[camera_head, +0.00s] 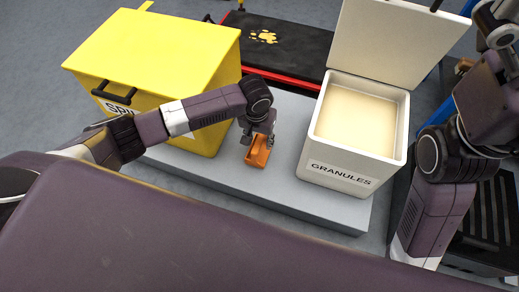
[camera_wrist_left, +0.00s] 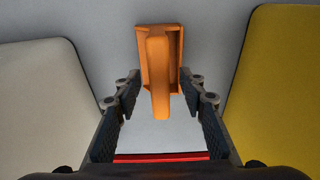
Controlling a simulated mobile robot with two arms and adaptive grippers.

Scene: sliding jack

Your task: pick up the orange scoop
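The orange scoop (camera_head: 258,153) lies on the grey platform between the yellow box and the granules bin. It also shows in the left wrist view (camera_wrist_left: 160,68), with its handle pointing toward my gripper. My left gripper (camera_head: 259,138) is right above the scoop and partly hides it in the head view. In the left wrist view the two fingers (camera_wrist_left: 160,95) are apart, one on each side of the scoop's handle, with gaps visible. My right arm is at the right edge of the head view; its fingers cannot be made out.
The closed yellow box (camera_head: 160,50) stands left of the scoop. The white bin labelled GRANULES (camera_head: 340,178) stands open at right, filled with pale granules (camera_head: 357,118). The grey platform (camera_head: 255,190) is bare in front. A black mat (camera_head: 285,45) with a yellow spill lies behind.

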